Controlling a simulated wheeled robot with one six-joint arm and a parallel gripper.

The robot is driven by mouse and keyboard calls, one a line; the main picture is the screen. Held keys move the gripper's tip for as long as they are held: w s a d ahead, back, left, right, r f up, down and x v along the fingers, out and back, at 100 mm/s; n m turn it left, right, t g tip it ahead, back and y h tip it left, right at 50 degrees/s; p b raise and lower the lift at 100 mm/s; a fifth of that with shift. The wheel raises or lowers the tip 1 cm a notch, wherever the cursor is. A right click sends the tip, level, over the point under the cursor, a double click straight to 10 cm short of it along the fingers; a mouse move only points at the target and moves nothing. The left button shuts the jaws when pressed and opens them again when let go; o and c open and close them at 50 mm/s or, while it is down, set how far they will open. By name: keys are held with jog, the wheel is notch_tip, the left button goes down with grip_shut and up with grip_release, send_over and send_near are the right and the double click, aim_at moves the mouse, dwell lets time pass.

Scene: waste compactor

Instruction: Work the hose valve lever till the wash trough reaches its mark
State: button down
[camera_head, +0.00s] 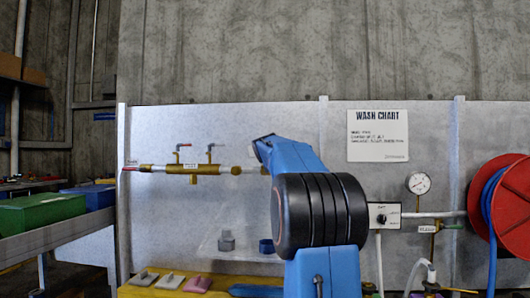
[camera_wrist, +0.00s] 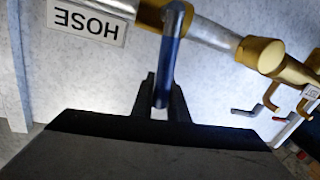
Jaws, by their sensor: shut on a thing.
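In the wrist view, a blue lever (camera_wrist: 172,58) hangs from the pipework beside an upside-down HOSE label (camera_wrist: 86,22). My gripper (camera_wrist: 162,92) is shut on this lever, with one dark finger on each side of it. In the head view my blue and black arm hides the gripper and the lever. A pale see-through tray (camera_head: 208,246), perhaps the wash trough, is low on the panel, partly behind my arm. I cannot make out a level or mark in it.
A brass manifold (camera_head: 190,169) with two small levers is left of my arm. Right of it are a wash chart (camera_head: 378,136), a round gauge (camera_head: 419,184), a switch box (camera_head: 384,216) and a red hose reel (camera_head: 503,205).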

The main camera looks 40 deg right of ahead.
jog(key=w+a+n, duration=0.1)
jog(key=n, duration=0.1)
jog(key=w+a+f+n+g, duration=0.1)
jog(key=shift+w+f+n, duration=0.2)
jog(key=shift+n, duration=0.2)
jog(key=shift+w+a+f+n+g, duration=0.15)
jog(key=shift+w+a+f+n, duration=0.25)
jog(key=shift+n, duration=0.3)
jog(key=shift+w+a+f+n+g, duration=0.15)
jog(key=shift+w+f+n, duration=0.1)
jog(key=shift+f+n, duration=0.35)
jog(key=c, duration=1.7)
grip_release()
jog(key=shift+a+r, duration=0.1)
jog(key=v, duration=1.7)
jog(key=shift+s+a, duration=0.1)
jog(key=shift+a, duration=0.05)
